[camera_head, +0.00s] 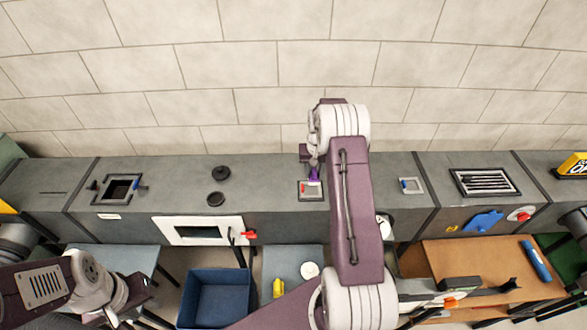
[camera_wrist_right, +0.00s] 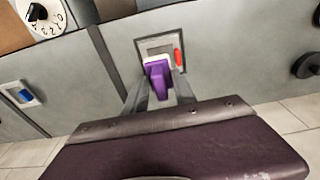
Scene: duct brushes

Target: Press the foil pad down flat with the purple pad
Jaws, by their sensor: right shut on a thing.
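The purple pad (camera_head: 314,174) is in my right gripper (camera_head: 312,172), which is shut on it above the grey duct. In the right wrist view the purple pad (camera_wrist_right: 158,80) sits between the two fingers of my right gripper (camera_wrist_right: 159,88). Directly behind it is a square framed pale patch, seemingly the foil pad (camera_wrist_right: 150,47), with a red piece at one side. In the head view this patch (camera_head: 311,191) is partly hidden by the pad; I cannot tell whether they touch. My left gripper (camera_head: 142,290) is low at the left, away from the duct, its fingers unclear.
A similar framed patch with a blue piece (camera_head: 411,185) lies further right on the duct (camera_head: 270,190). A slotted grille (camera_head: 484,181) and an open square hole (camera_head: 121,188) are also on it. A blue bin (camera_head: 216,276) stands below.

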